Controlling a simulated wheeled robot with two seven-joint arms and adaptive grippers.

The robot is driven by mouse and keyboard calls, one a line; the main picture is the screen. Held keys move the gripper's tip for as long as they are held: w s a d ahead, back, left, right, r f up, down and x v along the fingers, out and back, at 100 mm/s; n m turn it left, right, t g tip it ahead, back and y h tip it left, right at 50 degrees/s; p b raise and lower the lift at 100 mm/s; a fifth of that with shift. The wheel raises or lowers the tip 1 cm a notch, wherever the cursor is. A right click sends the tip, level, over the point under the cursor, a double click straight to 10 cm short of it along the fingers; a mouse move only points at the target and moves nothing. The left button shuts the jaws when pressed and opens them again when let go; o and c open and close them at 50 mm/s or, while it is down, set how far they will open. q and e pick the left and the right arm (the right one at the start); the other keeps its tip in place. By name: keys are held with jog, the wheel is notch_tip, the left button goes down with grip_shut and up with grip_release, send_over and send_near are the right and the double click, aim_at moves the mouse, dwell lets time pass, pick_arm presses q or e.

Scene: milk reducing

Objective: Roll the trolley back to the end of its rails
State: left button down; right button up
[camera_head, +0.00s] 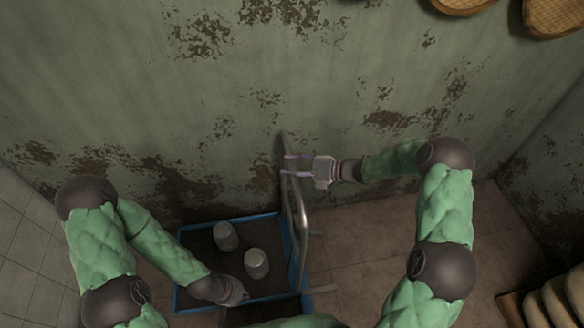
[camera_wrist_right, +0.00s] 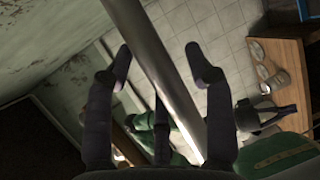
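The trolley (camera_head: 230,217) shows in the head view as a blue-edged, dark-bedded frame at lower centre, with a metal handle frame (camera_head: 301,222) standing at its right side. Two grey cylindrical vessels (camera_head: 225,236) (camera_head: 256,263) stand on its bed. My right gripper (camera_head: 287,164) is open at the handle's upper part. Short metal strips (camera_head: 320,290), perhaps rails, show right of the trolley.
A stained green wall (camera_head: 330,70) stands behind the trolley. Bare tiled floor (camera_head: 365,270) lies to its right. A wooden rack with pale rounded things (camera_head: 555,300) is at lower right. Round woven items (camera_head: 553,15) hang at upper right.

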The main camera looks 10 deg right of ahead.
grip_shut()
jog(key=shift+a, duration=0.15)
